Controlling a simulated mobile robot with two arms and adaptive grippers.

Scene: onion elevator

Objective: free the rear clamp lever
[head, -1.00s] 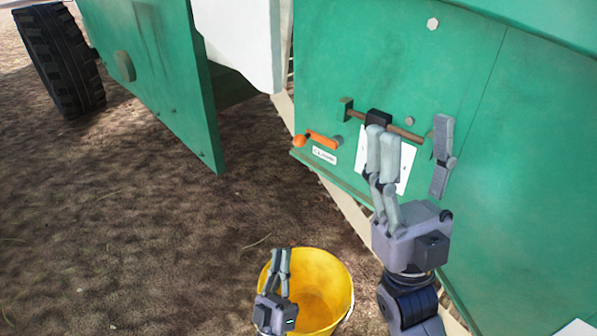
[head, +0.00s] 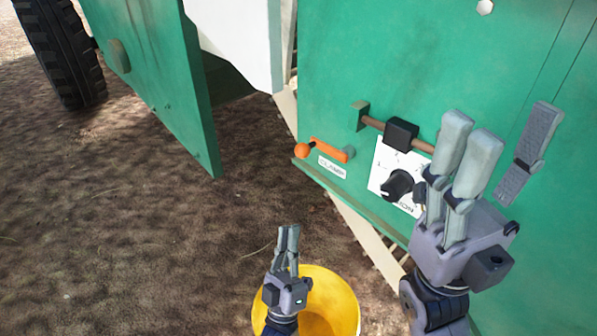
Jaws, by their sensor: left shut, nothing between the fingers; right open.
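The clamp lever (head: 329,150) is an orange bar with an orange ball knob at its left end and a grey pivot at its right. It is on the green panel (head: 400,70), above a small white label. My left gripper (head: 288,232) is shut and empty, below the lever and in front of the yellow bucket. My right gripper (head: 500,140) is open, to the right of the lever, with its fingers in front of the panel and nothing between them. It hides the right part of a brown rod and part of the dial plate.
A black block (head: 401,134) sits on the brown rod (head: 372,122). Below it is a white plate with a black dial (head: 397,185). A yellow bucket (head: 345,292) stands on the soil. A green side panel (head: 150,70) and a tyre (head: 60,55) are at the left.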

